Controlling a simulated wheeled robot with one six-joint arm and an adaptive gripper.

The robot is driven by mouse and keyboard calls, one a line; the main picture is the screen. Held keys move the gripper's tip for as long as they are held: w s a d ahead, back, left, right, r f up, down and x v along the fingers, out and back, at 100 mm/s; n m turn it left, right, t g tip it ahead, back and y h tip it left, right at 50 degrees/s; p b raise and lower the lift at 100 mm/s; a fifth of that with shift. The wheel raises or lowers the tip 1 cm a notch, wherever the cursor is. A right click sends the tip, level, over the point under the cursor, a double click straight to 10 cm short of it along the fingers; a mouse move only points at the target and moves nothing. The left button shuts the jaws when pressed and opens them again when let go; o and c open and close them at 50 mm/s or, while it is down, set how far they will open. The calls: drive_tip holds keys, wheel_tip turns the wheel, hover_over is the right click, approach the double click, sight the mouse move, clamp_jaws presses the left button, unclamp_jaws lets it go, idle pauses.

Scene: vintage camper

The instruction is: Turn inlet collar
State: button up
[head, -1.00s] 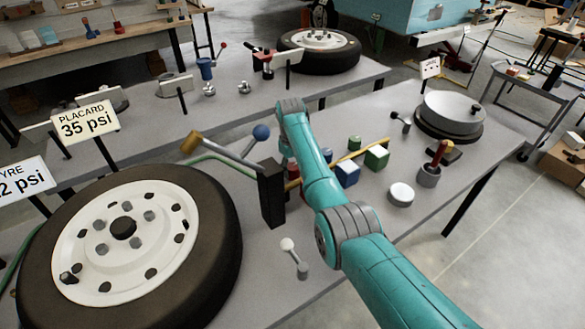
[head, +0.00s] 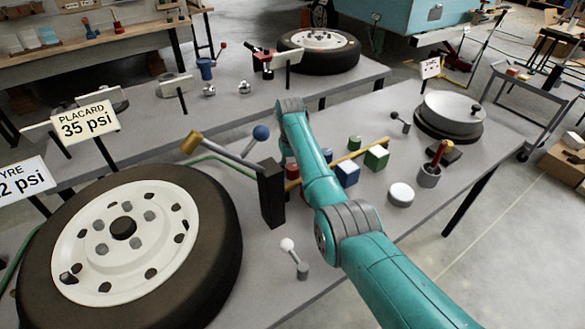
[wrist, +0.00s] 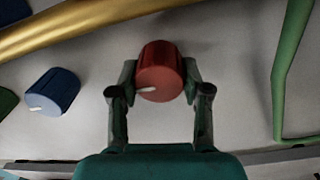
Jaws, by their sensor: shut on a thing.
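A red ribbed collar (wrist: 160,70) with a white pointer mark stands on the grey bench top in the wrist view. Its pointer lies towards the lower left of its face. My gripper (wrist: 161,80) is shut on the red collar, one finger against each side. In the head view my teal arm reaches over the bench and hides most of the gripper; a bit of the red collar (head: 292,170) shows beside the arm.
A blue knob (wrist: 52,92) with a white mark sits to the left, below a brass pipe (wrist: 80,22). A green hose (wrist: 283,80) runs at the right. In the head view a dark post (head: 271,193) stands close left of my arm, near a large tyre (head: 218,240).

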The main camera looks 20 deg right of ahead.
sight(291, 166)
drive_tip(key=o, duration=1.2)
drive_tip(key=shift+c, duration=0.2)
wheel_tip(291, 166, up, 12)
drive_tip(key=shift+a, duration=0.2)
